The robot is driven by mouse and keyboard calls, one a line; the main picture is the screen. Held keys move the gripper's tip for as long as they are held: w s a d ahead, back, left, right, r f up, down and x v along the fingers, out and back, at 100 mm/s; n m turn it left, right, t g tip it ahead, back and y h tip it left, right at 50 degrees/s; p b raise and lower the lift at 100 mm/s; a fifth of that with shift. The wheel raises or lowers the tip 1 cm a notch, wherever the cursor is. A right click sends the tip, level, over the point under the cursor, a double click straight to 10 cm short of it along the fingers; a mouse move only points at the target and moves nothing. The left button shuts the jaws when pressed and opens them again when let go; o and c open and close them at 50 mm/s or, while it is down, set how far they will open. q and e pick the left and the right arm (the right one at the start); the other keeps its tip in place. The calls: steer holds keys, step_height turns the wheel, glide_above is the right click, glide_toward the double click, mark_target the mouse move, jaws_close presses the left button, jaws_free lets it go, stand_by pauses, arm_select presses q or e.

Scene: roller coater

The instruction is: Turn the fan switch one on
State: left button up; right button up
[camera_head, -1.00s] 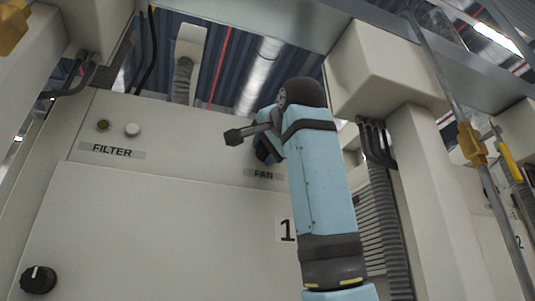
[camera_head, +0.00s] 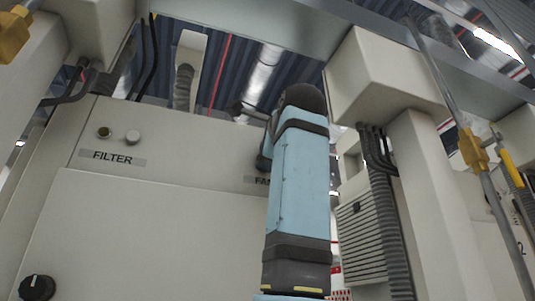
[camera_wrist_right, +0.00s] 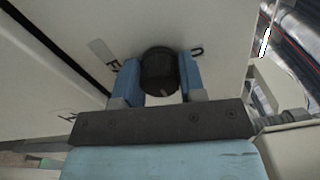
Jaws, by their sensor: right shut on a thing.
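The fan switch is a round black knob (camera_wrist_right: 158,66) on the pale panel in the right wrist view, with a small light mark near its lower edge. My right gripper (camera_wrist_right: 159,74) is shut on it, one blue finger on each side. Parts of panel lettering show beside the fingers. In the head view, my blue right arm rises in front of the panel. It hides the knob and most of the FAN label (camera_head: 261,180). My left gripper is in neither view.
The FILTER label (camera_head: 112,158) sits left of the arm, below a small lamp (camera_head: 104,132) and a pale button (camera_head: 132,137). Another black knob (camera_head: 37,287) is at lower left. A beige housing (camera_head: 385,80) and ribbed hoses (camera_head: 384,210) stand right of the arm.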

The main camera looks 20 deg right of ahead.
steer(key=shift+m, duration=0.4)
steer(key=o, duration=0.9)
steer(key=s+b, duration=0.1)
steer(key=s, duration=0.3)
steer(key=s+b, duration=0.1)
steer(key=s, duration=0.4)
steer(key=s+b, duration=0.2)
steer(key=s, duration=0.3)
steer(key=shift+d, duration=0.25)
